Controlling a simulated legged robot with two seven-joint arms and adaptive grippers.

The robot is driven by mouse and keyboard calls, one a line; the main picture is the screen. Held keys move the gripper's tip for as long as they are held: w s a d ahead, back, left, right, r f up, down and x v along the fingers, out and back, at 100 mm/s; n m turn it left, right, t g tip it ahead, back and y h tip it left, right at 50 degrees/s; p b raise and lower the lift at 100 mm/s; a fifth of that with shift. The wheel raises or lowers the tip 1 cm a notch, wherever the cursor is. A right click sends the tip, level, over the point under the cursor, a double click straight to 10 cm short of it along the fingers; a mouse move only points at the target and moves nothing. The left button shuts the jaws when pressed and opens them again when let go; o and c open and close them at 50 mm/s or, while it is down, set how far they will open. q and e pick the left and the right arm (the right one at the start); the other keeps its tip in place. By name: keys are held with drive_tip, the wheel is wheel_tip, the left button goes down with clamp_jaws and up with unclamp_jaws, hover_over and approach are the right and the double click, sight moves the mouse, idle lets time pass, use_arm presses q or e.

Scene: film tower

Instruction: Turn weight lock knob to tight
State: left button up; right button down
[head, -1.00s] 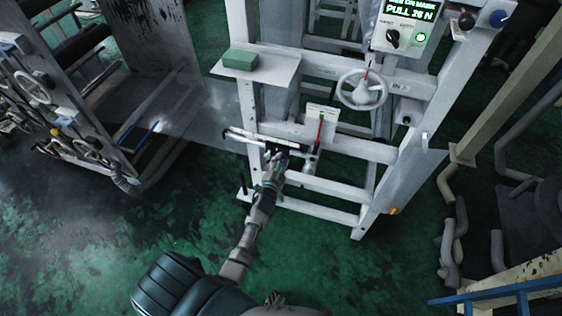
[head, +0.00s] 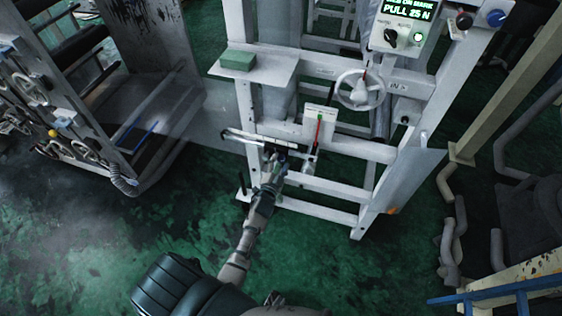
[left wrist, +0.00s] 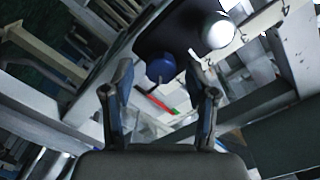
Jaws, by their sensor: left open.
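My left gripper (head: 277,155) reaches the lower front of the white frame (head: 347,147), at the lever bar (head: 247,138). In the left wrist view, the gripper (left wrist: 161,78) is open, with one finger on each side. A round dark blue knob (left wrist: 160,67) shows between the fingertips; whether they touch it is unclear. I cannot tell for sure that it is the weight lock knob. In the head view the gripper hides this spot. A pale rounded cylinder end (left wrist: 218,30) is just right of the knob. My right gripper is not in view.
Above stand a white handwheel (head: 360,90), a plate with a red pointer (head: 319,120) and a display (head: 407,10) reading "PULL 25 N". A green block (head: 239,60) lies on a shelf at left. Open green floor is in front.

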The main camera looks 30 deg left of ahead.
use_arm(q)
drive_tip(key=v, duration=1)
drive_tip(key=shift+s+d, duration=0.2)
drive_tip(key=shift+s, duration=0.2)
drive_tip(key=s+d+f+n+g+h, duration=0.1)
drive_tip(key=s+d+f+g, duration=0.3)
drive_tip(key=f, duration=0.7)
drive_tip(key=s+d+f+g+h, duration=0.1)
drive_tip(key=s+d+f+g, duration=0.1)
drive_tip(key=s+f, duration=0.65)
drive_tip(key=s+d+f+n+g+h, duration=0.1)
drive_tip(key=s+d+f+g+h, duration=0.15)
drive_tip(key=f, duration=1.15)
drive_tip(key=s+f+n+g, duration=0.1)
drive_tip(key=s+f+g, duration=0.3)
drive_tip(key=s, duration=1)
drive_tip(key=s+f+n+g, duration=0.1)
drive_tip(key=s+f+g, duration=0.3)
drive_tip(key=s+f, duration=0.5)
drive_tip(key=s, duration=0.6)
drive_tip(key=shift+f, duration=0.3)
drive_tip(key=shift+w+y, duration=0.1)
drive_tip(key=shift+y, duration=0.15)
